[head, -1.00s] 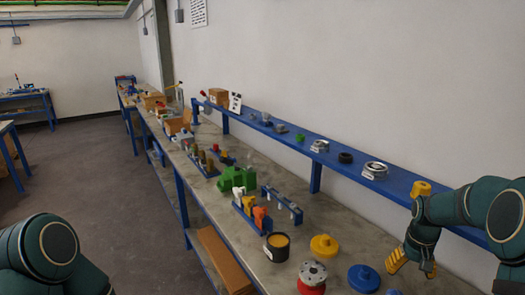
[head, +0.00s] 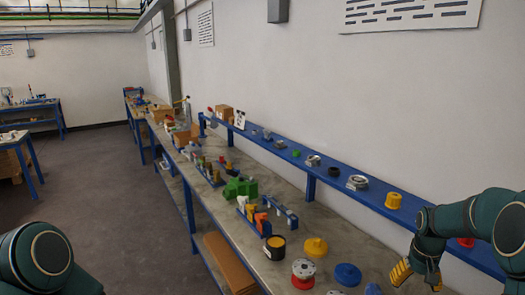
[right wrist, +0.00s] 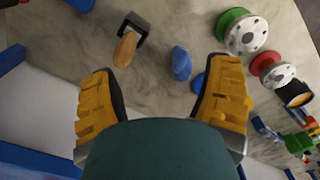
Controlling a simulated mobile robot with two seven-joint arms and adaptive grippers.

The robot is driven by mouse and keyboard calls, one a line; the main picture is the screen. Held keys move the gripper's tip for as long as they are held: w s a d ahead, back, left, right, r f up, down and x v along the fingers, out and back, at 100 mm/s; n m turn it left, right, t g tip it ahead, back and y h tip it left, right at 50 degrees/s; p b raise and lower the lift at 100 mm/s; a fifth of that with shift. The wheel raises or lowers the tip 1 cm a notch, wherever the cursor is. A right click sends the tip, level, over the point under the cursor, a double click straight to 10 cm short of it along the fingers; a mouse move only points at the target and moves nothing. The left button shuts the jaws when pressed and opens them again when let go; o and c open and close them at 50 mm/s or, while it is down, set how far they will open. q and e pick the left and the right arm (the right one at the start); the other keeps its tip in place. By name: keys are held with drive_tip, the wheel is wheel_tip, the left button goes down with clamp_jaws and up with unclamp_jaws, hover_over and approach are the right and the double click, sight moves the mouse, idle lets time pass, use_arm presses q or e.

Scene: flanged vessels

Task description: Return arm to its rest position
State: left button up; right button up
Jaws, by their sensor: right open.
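My right gripper (head: 418,277) hangs over the right part of the bench in the head view, its yellow fingers pointing down. In the right wrist view my right gripper (right wrist: 163,68) has its fingers wide apart with nothing held between them. The right arm comes in from the right edge. My left arm shows only as a dark green joint at the lower left; the left gripper is out of view.
The bench (head: 290,205) carries a yellow flanged piece (head: 315,247), a red and grey one (head: 303,272), a blue one (head: 347,275) and a black can (head: 275,247). A raised blue shelf (head: 345,185) holds a yellow part (head: 393,200) near my right arm.

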drive_tip(key=s+a+f+n+t+y, duration=0.1)
drive_tip(key=s+a+f+y, duration=0.1)
drive_tip(key=a+f, duration=1.35)
drive_tip(key=s+a+f+t+y, duration=0.15)
drive_tip(key=s+a+f, duration=0.25)
drive_tip(key=s+a, duration=1.25)
use_arm(q)
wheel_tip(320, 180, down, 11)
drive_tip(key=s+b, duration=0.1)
drive_tip(key=b, duration=0.9)
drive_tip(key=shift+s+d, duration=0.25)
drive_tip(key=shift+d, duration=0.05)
use_arm(e)
drive_tip(key=s+d+x, duration=0.1)
drive_tip(key=x, duration=1)
drive_tip(key=shift+d+f+n+g, duration=0.3)
drive_tip(key=shift+f+g, duration=0.05)
drive_tip(key=shift+f, duration=0.2)
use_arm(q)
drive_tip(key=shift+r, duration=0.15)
